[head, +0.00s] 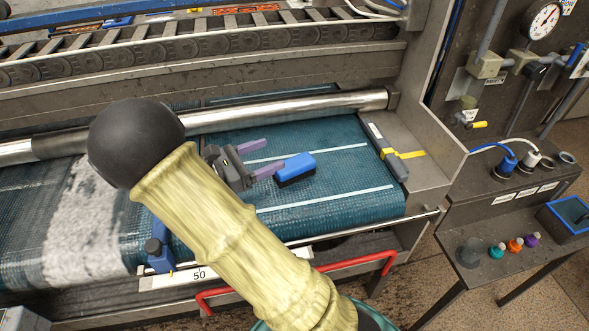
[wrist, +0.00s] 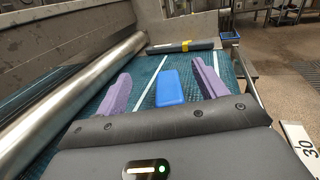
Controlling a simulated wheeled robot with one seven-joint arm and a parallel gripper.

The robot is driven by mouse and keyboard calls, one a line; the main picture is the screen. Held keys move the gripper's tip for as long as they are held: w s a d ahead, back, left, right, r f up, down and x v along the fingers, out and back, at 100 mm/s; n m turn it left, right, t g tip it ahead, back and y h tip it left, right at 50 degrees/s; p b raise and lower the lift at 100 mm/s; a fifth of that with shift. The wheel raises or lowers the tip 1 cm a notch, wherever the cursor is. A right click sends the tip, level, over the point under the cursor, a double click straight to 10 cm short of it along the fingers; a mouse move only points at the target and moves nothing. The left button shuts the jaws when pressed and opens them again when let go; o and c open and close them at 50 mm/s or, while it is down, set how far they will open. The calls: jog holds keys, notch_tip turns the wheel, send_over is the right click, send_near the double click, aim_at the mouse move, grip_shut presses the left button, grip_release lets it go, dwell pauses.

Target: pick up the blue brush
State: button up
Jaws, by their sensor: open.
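The blue brush (head: 295,168) lies on the teal conveyor belt, blue back up and dark bristles down. In the wrist view the blue brush (wrist: 169,87) sits between and a little beyond the two purple fingers. My gripper (head: 261,158) is open, with its fingers pointing right toward the brush. In the wrist view my gripper (wrist: 160,84) has a wide gap between its fingers, with nothing held. In the head view the near finger reaches close to the brush's left end; I cannot tell whether it touches. My pale arm hides part of the belt.
A steel roller (head: 290,110) runs along the back of the teal belt (head: 330,200). A grey bar (head: 388,152) with yellow tape lies at the belt's right end. A red handle (head: 345,266) runs along the front. A side table with knobs (head: 515,245) stands at right.

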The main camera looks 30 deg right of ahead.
send_near(292, 163)
jog(key=shift+d+f+b, duration=0.15)
jog(key=shift+d+b, duration=0.05)
jog(key=shift+d, duration=0.4)
jog(key=shift+d+f+b, duration=0.2)
jog(key=shift+d, duration=0.45)
jog(key=shift+d+r, duration=0.15)
jog(key=shift+d, duration=1.05)
jog(key=shift+d, duration=2.55)
jog(key=c, duration=1.1)
